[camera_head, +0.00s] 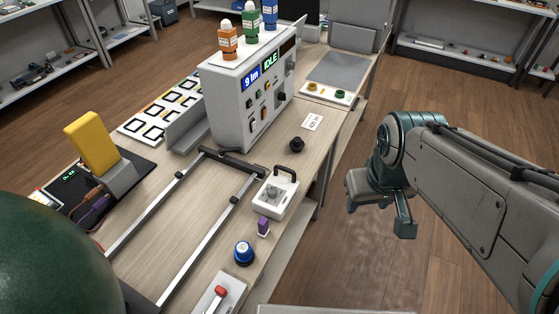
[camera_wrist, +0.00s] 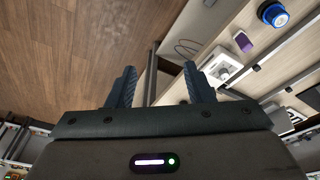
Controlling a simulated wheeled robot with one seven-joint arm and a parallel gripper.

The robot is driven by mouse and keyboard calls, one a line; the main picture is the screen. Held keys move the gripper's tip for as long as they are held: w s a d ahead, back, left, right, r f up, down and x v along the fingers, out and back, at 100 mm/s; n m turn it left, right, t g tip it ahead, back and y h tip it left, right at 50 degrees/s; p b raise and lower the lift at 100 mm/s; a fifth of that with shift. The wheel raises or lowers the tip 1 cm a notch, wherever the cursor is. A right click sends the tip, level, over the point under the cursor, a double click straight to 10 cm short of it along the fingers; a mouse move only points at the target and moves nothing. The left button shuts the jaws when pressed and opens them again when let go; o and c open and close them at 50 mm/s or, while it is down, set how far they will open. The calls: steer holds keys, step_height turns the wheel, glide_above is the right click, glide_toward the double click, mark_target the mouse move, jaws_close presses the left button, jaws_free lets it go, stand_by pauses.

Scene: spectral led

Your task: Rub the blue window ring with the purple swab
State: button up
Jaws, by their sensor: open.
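The blue ring (camera_head: 244,252) sits round a white-topped piece on the front part of the bench; it also shows at the top right of the wrist view (camera_wrist: 275,15). The purple swab (camera_head: 263,226) stands just behind it, a small purple block with a paler top; it also shows in the wrist view (camera_wrist: 243,41). My gripper (camera_head: 393,215) hangs over the floor, right of the bench and apart from both. In the wrist view its two fingers (camera_wrist: 160,85) are spread with nothing between them.
A white box with a black handle (camera_head: 275,197) and a black knob (camera_head: 297,144) stand near the bench's right edge. A grey instrument (camera_head: 250,95) bears coloured bottles. Two rails (camera_head: 210,238) run along the bench. A red-handled white piece (camera_head: 219,295) lies at the front.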

steer(key=w+a+f+n+g+b, duration=0.1)
steer(key=w+a+f+n, duration=0.35)
steer(key=a+n, duration=0.7)
steer(key=n+g+b, duration=0.2)
steer(key=n, duration=1.6)
glide_above(263, 221)
step_height(263, 221, down, 5)
steer(key=shift+f, duration=0.65)
step_height(263, 221, down, 13)
steer(key=shift+r+b, duration=0.1)
steer(key=shift+b, duration=0.4)
steer(key=shift+c, duration=0.4)
jaws_close()
steer(key=shift+c, duration=1.5)
jaws_free()
steer(key=shift+r, duration=0.2)
